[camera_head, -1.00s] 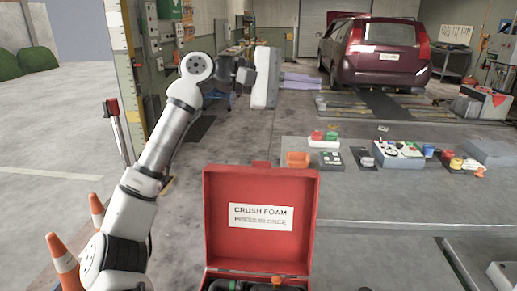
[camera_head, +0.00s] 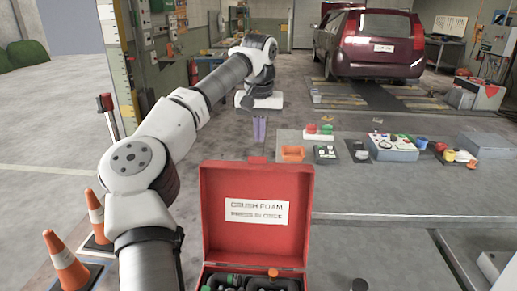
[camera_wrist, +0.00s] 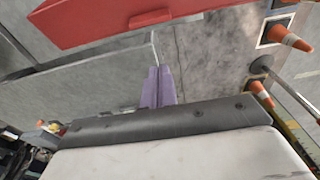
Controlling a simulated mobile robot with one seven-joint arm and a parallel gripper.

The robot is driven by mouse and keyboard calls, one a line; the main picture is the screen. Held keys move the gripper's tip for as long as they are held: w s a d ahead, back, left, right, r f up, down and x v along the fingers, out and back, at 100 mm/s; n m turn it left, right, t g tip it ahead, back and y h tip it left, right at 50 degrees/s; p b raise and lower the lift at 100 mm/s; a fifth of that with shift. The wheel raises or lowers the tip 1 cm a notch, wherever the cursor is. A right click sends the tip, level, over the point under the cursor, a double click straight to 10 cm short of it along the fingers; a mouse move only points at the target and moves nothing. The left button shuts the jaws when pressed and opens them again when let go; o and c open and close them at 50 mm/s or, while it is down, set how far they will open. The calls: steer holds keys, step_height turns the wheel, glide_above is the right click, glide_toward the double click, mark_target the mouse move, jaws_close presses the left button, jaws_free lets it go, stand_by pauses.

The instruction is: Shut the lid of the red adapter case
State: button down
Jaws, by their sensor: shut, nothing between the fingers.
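The red adapter case stands open at the bottom of the head view. Its lid (camera_head: 230,240) is upright and bears a white label reading "CRUSH FOAM". Its base (camera_head: 204,278) holds dark adapters and an orange-topped piece, cut off by the frame's lower edge. My gripper (camera_head: 259,132) has purple fingers, pressed together and pointing down, beyond the lid and above its top edge. In the wrist view the fingers (camera_wrist: 157,88) are together and apart from the red lid (camera_wrist: 95,20), whose edge carries a small red tab (camera_wrist: 151,17).
A grey bench (camera_head: 400,195) on the right carries an orange tray (camera_head: 292,154), a button box (camera_head: 390,147) and several small parts. Orange cones (camera_head: 66,262) stand at the lower left beside my arm. A maroon car (camera_head: 368,45) is at the back.

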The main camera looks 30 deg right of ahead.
steer(key=shift+s+a+f+p, duration=0.3)
steer(key=shift+s+a+f, duration=0.25)
steer(key=shift+s+f, duration=0.2)
steer(key=shift+s+a+f+p, duration=0.3)
steer(key=shift+s+a+f, duration=0.25)
steer(key=shift+s+f, duration=0.15)
steer(key=shift+a, duration=0.1)
